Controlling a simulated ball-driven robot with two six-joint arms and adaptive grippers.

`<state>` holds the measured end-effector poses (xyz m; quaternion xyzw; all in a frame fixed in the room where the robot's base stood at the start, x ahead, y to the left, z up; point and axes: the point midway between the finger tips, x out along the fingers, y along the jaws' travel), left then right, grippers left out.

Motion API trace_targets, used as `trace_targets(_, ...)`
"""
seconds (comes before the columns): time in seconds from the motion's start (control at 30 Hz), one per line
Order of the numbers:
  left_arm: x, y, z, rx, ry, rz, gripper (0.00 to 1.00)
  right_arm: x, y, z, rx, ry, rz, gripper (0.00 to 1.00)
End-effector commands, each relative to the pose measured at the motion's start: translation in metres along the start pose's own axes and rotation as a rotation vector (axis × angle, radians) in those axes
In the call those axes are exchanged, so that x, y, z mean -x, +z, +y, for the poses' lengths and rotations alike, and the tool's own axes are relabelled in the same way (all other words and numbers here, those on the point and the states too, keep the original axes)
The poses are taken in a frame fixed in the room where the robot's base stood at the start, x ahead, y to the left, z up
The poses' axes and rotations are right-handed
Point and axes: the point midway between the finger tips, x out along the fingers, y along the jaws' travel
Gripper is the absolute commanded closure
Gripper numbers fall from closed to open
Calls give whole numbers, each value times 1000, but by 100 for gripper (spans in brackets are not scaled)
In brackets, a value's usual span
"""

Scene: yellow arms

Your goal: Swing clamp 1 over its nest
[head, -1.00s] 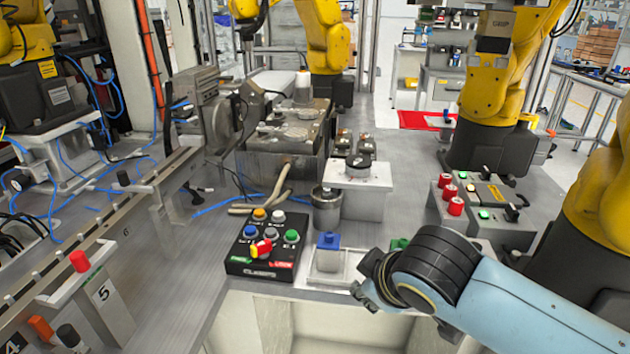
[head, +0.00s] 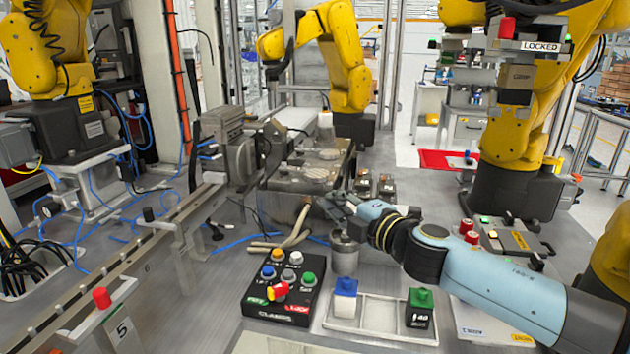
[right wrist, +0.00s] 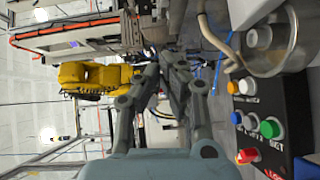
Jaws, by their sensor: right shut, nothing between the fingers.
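My right gripper (head: 328,204) reaches in from the right, above the metal cup (head: 344,252) and in front of the grey machine fixture (head: 300,178). Its fingers are shut and empty; in the right wrist view the gripper (right wrist: 172,62) shows with nothing between the fingers. Two small dark blocks with metallic tops, the left one (head: 362,186) and the right one (head: 386,187), stand just behind the gripper. I cannot tell which part is clamp 1 or its nest; my arm hides part of that area. The black clamps button box (head: 282,287) stands in front. My left gripper is out of view.
A white tray (head: 385,331) at the front holds a blue-topped block (head: 345,298) and a green-topped block (head: 420,308). Tan hoses (head: 290,238) lie left of the cup. A rail (head: 140,265) runs along the left. Yellow robot arms stand behind.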

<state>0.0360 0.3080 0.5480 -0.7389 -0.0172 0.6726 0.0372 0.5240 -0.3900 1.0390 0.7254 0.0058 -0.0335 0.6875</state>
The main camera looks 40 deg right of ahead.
Motion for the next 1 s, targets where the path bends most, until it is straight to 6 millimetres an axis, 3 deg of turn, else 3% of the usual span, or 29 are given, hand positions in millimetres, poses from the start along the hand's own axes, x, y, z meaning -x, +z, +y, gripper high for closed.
trace_targets(0.17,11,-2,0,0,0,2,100,-36,-1,4,-6,3,-2,100)
trace_targets(0.43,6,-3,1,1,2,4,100,-91,1,0,-3,1,-2,100)
trace_targets(0.7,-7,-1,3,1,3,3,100,-112,25,0,-4,1,-2,100)
trace_targets(1.0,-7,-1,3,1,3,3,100,-114,28,1,-5,0,-1,100)
